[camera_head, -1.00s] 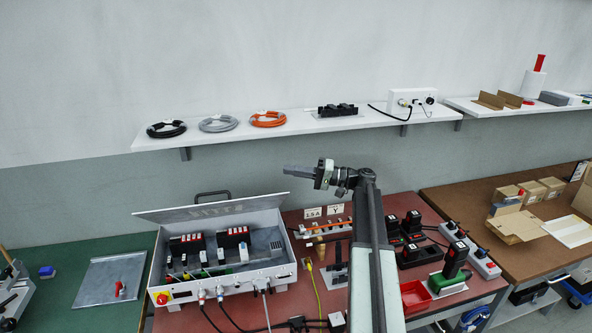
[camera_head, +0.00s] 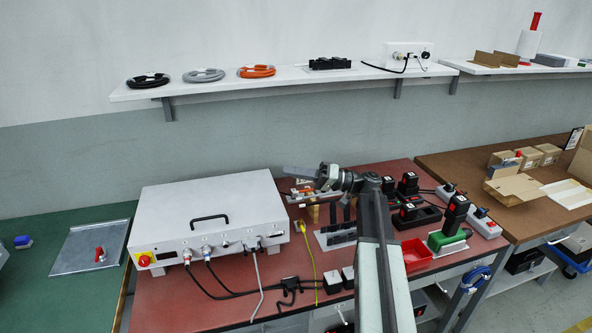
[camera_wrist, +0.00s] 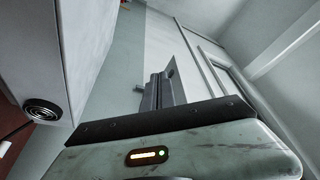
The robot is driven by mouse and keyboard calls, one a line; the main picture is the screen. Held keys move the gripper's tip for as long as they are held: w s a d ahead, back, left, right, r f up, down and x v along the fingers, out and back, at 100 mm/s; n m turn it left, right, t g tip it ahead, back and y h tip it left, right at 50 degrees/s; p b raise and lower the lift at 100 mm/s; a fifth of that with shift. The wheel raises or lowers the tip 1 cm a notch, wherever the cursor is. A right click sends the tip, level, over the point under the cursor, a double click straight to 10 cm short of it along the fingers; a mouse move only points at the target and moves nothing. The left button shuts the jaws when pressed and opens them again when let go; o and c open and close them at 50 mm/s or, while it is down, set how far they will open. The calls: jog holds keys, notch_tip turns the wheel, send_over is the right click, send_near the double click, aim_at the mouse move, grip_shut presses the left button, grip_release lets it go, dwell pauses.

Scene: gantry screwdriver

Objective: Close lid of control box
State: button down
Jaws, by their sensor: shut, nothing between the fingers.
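The control box (camera_head: 163,262) stands on the red worktop at left of centre. Its light grey lid (camera_head: 225,195) lies flat over the top, with a black handle (camera_head: 210,219) near the front edge. No opening shows between lid and box, and the inside is hidden. My gripper (camera_head: 286,169) is shut and empty, raised in the air at the right of the box's far right corner and pointing left. It touches nothing that I can see. In the wrist view my gripper's shut fingers (camera_wrist: 163,90) point at a pale background.
A wall shelf (camera_head: 290,82) with cable coils runs behind. Cables hang from the box front. The green table (camera_head: 35,285) at left is mostly clear.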

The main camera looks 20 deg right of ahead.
notch_tip(320, 180, down, 9)
jog(key=s+b, duration=0.3)
jog(key=b, duration=0.4)
jog(key=shift+a+b, duration=0.25)
jog(key=shift+b, duration=0.05)
jog(key=shift+r, duration=0.1)
jog(key=b+v, duration=0.1)
jog(key=v, duration=0.6)
jog(key=shift+d, duration=0.4)
jog(key=shift+a, duration=0.1)
